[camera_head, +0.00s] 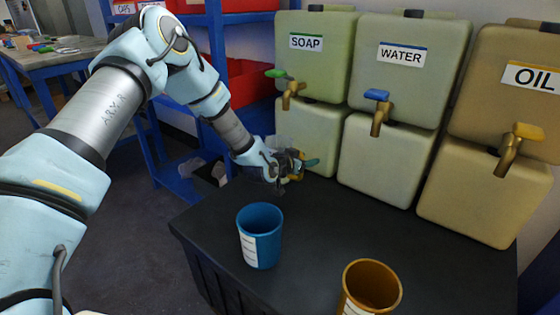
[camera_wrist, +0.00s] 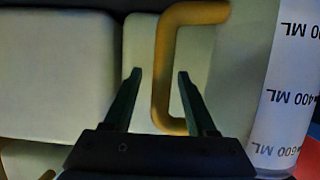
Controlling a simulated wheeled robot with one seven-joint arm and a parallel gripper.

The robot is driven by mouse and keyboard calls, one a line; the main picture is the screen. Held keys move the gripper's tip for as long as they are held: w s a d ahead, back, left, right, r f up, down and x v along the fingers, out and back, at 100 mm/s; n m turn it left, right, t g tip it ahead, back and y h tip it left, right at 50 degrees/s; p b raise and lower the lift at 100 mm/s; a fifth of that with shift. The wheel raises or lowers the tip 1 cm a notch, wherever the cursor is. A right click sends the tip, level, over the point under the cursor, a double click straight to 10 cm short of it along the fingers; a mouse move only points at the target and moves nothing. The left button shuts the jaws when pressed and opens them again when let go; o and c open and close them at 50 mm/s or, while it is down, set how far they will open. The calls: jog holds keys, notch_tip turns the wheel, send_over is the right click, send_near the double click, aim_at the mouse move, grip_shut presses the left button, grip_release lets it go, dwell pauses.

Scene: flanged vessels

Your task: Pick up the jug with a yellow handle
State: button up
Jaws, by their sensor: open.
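The jug (camera_wrist: 243,75) stands at the right of the wrist view. It has a pale, see-through-looking body, a white label with printed ML marks and a yellow handle (camera_wrist: 160,65). My gripper (camera_wrist: 159,74) is open, with one dark finger on each side of the handle's upright bar. I see no clear contact between fingers and handle. In the head view, my gripper (camera_head: 301,163) is low in front of the soap container, and the jug is mostly hidden behind it.
A blue cup (camera_head: 259,236) and an orange-brown cup (camera_head: 371,287) stand on the dark tabletop (camera_head: 310,240). Containers marked SOAP (camera_head: 318,60), WATER (camera_head: 405,85) and OIL (camera_head: 505,95) line the back, with taps sticking out. The tabletop between the cups and containers is clear.

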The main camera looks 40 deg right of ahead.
jog(key=shift+c, duration=0.2)
grip_shut()
jog(key=shift+r, duration=0.1)
dwell(0.4)
